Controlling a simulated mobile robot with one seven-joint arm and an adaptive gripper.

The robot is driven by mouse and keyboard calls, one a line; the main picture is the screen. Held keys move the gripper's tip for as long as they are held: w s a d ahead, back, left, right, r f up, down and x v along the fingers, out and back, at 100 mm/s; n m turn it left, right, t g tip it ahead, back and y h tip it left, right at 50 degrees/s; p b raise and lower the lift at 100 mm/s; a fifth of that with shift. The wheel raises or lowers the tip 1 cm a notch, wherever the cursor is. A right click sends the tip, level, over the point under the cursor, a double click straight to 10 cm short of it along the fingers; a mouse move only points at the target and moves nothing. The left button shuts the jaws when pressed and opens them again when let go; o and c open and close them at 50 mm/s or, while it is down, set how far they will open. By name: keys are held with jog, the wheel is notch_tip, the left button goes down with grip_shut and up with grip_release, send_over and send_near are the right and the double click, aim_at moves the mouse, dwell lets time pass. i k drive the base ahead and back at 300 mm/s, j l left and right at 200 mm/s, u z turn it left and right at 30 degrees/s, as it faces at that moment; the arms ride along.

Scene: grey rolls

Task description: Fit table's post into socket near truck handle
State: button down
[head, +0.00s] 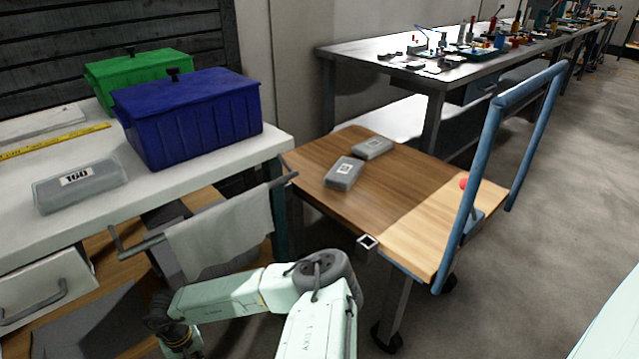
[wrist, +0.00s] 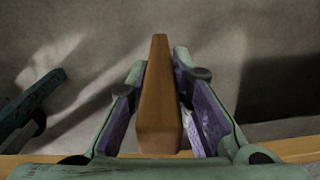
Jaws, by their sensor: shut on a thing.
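A brown wooden post (wrist: 158,105) lies between the purple-lined fingers of my gripper (wrist: 162,70) in the wrist view. It points away from the camera, and my gripper is shut on it. In the head view my arm bends down to the left, in front of the table (head: 215,172); fingers and post cannot be made out there. The truck (head: 320,180) has a wooden deck and a blue tube handle (head: 484,165) at right. A small square socket with a pale rim (head: 367,242) sits on its near edge, left of the handle's foot, apart from my arm.
Two grey packs (head: 343,173) (head: 373,147) lie on the truck deck. A blue bin (head: 190,120), green bin (head: 135,72) and grey roll (head: 80,186) stand on the table. A cloth (head: 225,232) hangs on its rail. Open floor (head: 540,240) lies right of the truck.

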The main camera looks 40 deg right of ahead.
aim_at(406, 206)
jog(key=j+z, duration=0.25)
jog(key=z, duration=0.15)
jog(key=k+j+z, duration=0.1)
jog(key=z, duration=0.3)
jog(key=j, duration=0.1)
